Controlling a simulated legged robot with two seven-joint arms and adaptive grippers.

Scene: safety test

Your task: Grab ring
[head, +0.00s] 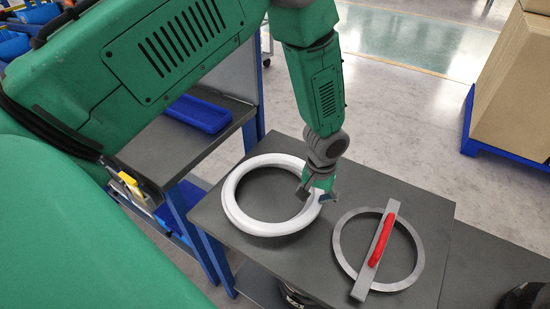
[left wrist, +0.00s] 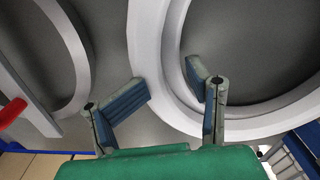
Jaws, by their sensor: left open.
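A thick white ring (head: 233,209) lies flat on the dark grey table top. My left gripper (head: 318,193) is at the ring's right side, pointing down. In the left wrist view the gripper (left wrist: 172,92) is open, with one blue-padded finger on each side of the white ring's rim (left wrist: 148,42). The right-hand finger is over the ring's inner side, the left-hand finger outside it. I cannot tell whether either finger touches the rim. My right gripper is not in view.
A flat grey ring (head: 340,248) with a crossbar and red handle (head: 381,240) lies close by to the right. A blue tray (head: 200,114) sits on a shelf at the left. Cardboard boxes (head: 515,85) stand on a blue pallet at the far right.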

